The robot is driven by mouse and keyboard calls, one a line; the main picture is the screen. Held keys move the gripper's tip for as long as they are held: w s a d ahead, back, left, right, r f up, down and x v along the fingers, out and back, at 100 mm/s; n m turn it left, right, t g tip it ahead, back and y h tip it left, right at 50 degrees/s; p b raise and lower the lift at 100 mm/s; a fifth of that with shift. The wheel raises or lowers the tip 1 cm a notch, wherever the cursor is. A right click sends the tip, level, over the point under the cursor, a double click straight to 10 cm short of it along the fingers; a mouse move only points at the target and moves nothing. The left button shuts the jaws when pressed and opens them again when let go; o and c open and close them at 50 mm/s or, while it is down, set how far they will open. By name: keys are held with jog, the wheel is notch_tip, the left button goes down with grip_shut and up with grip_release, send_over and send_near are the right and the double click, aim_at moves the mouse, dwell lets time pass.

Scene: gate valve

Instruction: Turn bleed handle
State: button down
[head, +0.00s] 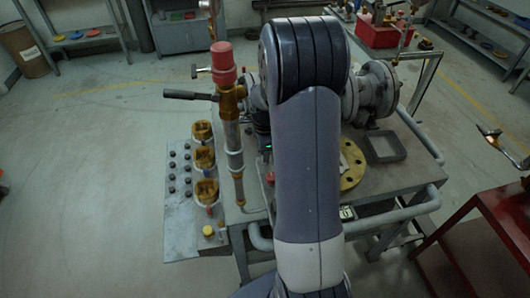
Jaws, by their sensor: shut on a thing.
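A black lever handle (190,95) sticks out to the left from a brass valve body (231,100) on a vertical pipe. It lies nearly level. A smaller T-shaped handle (201,70) sits just above it, below a red cap (223,56). I cannot tell which of the two is the bleed handle. My arm fills the middle of the view and hides much of the large grey flanged valve (380,90) behind it. My gripper's fingers are hidden behind my arm, so I cannot see what they touch.
The pipe stands on a grey metal bench. Several brass fittings (203,158) stand on a side panel at left. A grey tray (384,147) and a yellow flange (352,165) lie at right. A red cart (480,235) stands front right. The floor at left is clear.

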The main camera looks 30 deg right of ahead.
jog(key=c, duration=1.5)
grip_release()
